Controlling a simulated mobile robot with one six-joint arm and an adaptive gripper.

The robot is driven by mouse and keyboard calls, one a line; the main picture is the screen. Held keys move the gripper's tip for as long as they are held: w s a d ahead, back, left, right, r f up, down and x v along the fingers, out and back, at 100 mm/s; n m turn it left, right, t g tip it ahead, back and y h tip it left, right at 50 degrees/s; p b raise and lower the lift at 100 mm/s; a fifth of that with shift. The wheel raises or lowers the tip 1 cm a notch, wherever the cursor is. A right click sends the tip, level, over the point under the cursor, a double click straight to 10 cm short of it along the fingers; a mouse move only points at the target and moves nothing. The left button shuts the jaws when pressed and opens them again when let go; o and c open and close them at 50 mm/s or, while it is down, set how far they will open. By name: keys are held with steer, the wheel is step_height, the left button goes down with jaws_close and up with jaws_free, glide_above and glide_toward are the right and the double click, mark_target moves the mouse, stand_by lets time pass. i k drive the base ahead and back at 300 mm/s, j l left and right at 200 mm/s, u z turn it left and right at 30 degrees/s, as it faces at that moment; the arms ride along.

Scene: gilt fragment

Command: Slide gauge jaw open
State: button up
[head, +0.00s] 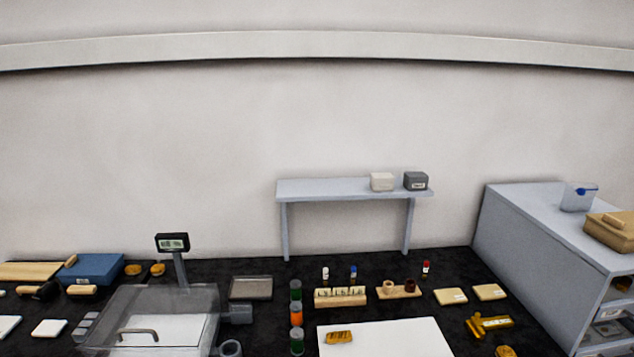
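A yellow, gauge-like tool (491,323) lies on the dark bench at the right, to the right of the white sheet. It has a long body with a raised part at its left end. It is too small to tell which part is the jaw or how far open it stands. A small gold fragment (339,337) lies on the white sheet (395,338) at the front middle. My gripper is not in view.
A clear-lidded case (150,318) and a small display on a post (172,242) stand at left. Vials, a wooden rack (341,297) and coloured jars (296,314) stand mid-bench. A grey cabinet (540,235) bounds the right; a raised shelf (340,190) stands behind.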

mark_target(476, 320)
steer(key=i+l, duration=0.1)
steer(key=i, duration=0.2)
steer(key=i+l, duration=0.15)
steer(key=z, duration=0.4)
steer(key=i+z, duration=0.1)
steer(key=z, duration=0.75)
steer(key=i+j+z, duration=0.1)
steer(key=z, duration=0.3)
